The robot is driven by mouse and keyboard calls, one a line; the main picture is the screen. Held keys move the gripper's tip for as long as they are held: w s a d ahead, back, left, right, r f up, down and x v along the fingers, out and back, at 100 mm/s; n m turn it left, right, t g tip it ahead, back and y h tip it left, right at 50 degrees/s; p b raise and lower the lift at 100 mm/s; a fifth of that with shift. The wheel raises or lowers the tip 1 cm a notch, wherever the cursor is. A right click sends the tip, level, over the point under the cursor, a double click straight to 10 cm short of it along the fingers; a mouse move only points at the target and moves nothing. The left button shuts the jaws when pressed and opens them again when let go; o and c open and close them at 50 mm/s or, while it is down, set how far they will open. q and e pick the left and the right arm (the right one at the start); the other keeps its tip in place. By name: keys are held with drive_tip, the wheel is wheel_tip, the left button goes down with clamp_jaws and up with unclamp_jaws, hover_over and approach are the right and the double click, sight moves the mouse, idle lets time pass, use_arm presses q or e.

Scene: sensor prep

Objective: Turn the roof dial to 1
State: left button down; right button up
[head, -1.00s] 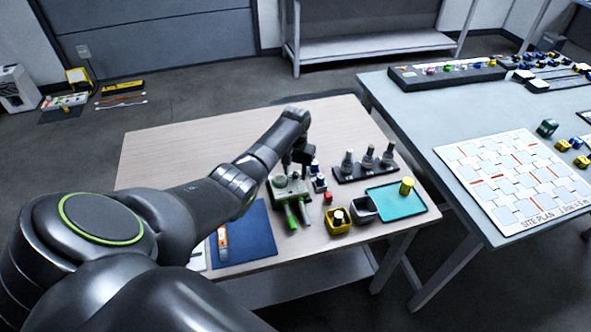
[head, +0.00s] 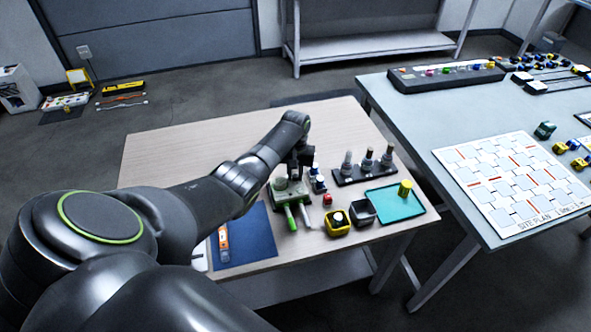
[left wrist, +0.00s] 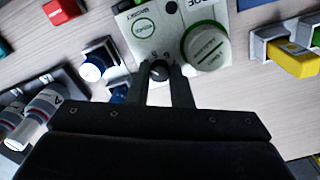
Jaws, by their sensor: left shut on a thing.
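A green device with a pale top plate (head: 282,185) stands on the wooden table, with a green handle and a white handle toward the front. In the left wrist view its plate (left wrist: 172,22) carries a green printed circle, a large white round part with a green rim (left wrist: 207,47) and a small dark dial (left wrist: 159,69). My left gripper (head: 300,168) is over the back right of the device. In the left wrist view its two fingers (left wrist: 159,82) are shut on the dark dial, one on each side. The fingers partly hide the dial's markings, so its setting is unclear. My right gripper is not in view.
Close right of the device stand blue-capped parts (head: 319,186) and a red block (head: 328,199). A dark rack with several bottles (head: 352,176), a yellow bin (head: 338,231), a grey bin (head: 362,213) and a teal tray (head: 398,207) lie farther right. A blue mat (head: 250,240) is left.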

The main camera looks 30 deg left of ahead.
use_arm(q)
drive_tip(key=n+p, duration=0.1)
drive_tip(key=n, duration=0.1)
drive_tip(key=shift+r+n+p, duration=0.15)
drive_tip(key=shift+n+p, duration=0.15)
drive_tip(key=shift+n, duration=0.1)
drive_tip(key=n+p, duration=0.1)
drive_tip(key=n, duration=0.2)
drive_tip(key=shift+n, duration=0.3)
drive_tip(key=n+p, duration=0.1)
drive_tip(key=n, duration=0.2)
drive_tip(key=shift+n, duration=0.3)
drive_tip(key=n+p, duration=0.1)
drive_tip(key=n, duration=0.2)
drive_tip(key=shift+n, duration=0.4)
drive_tip(key=n, duration=0.3)
drive_tip(key=shift+n, duration=0.3)
drive_tip(key=n, duration=0.3)
drive_tip(key=shift+n+p, duration=0.3)
drive_tip(key=shift+p, duration=0.05)
drive_tip(key=n, duration=0.3)
drive_tip(key=shift+n, duration=1.8)
